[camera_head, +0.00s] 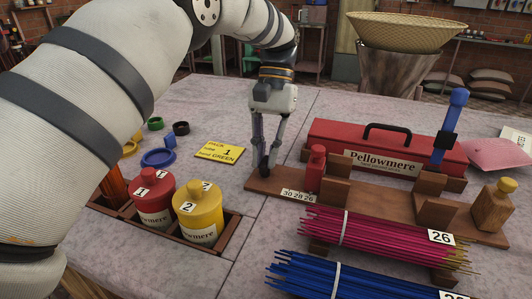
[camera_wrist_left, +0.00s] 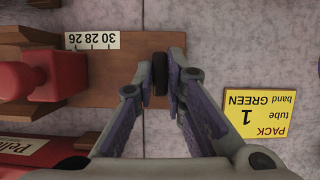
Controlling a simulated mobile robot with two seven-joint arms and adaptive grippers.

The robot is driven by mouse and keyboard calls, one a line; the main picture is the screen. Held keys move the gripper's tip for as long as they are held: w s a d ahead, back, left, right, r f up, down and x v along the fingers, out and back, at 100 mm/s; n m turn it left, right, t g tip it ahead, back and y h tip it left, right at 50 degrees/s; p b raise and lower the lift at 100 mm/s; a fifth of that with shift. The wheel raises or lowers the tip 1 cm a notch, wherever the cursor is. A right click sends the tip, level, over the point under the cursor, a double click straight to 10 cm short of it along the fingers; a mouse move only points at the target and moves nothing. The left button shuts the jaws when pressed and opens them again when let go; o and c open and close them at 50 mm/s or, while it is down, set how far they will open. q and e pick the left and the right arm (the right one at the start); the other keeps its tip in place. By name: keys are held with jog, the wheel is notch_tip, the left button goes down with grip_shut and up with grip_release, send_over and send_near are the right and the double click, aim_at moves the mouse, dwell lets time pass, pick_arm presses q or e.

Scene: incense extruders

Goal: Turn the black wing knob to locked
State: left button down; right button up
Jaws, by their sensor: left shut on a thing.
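My left gripper (camera_head: 265,166) points down at the left end of the long brown wooden board (camera_head: 281,188). In the left wrist view my left gripper (camera_wrist_left: 162,80) is shut on the black wing knob (camera_wrist_left: 160,72), which shows as a narrow dark piece between the fingertips. The knob stands beside the white scale marked 30 28 26 (camera_wrist_left: 92,41). In the head view the fingertips mostly hide the knob. No locked mark can be made out. My right gripper is not in view.
A red block (camera_head: 316,168) stands on the board close to my left gripper. Behind is a red Pellowmere box (camera_head: 330,135). A yellow card (camera_head: 220,152) lies to the left.

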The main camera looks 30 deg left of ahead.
aim_at(266, 159)
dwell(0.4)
pick_arm(q)
jog(key=c, duration=1.6)
grip_release()
jog(key=shift+c, duration=0.2)
notch_tip(266, 159, up, 10)
